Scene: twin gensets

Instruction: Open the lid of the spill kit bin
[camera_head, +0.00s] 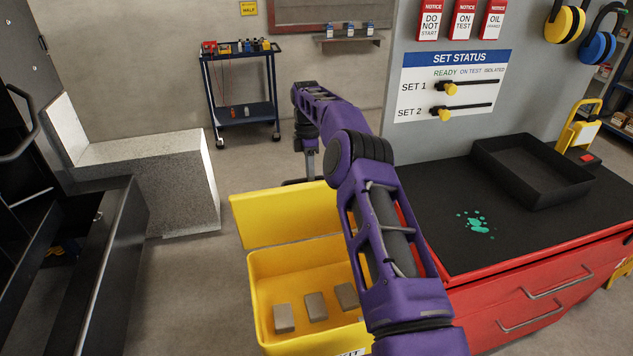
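The yellow spill kit bin (258,308) stands on the floor at lower centre. Its lid (275,222) is raised at the back edge, tilted up and back, so the inside of the bin shows. Three grey-brown blocks lie inside. Part of a white label shows at the bin's front edge. My purple arm crosses in front of the bin's right side and hides part of it and of the lid. My gripper (306,180) points down just behind the lid's top edge. Its fingers are small and partly hidden, and I cannot tell whether it touches the lid.
A red cabinet (520,300) with a black top stands close on the right, with a black tray (535,165) and a green spill (475,224) on it. A tool cart (243,112) stands behind. A grey block (150,175) and dark open frame are left. Floor between is clear.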

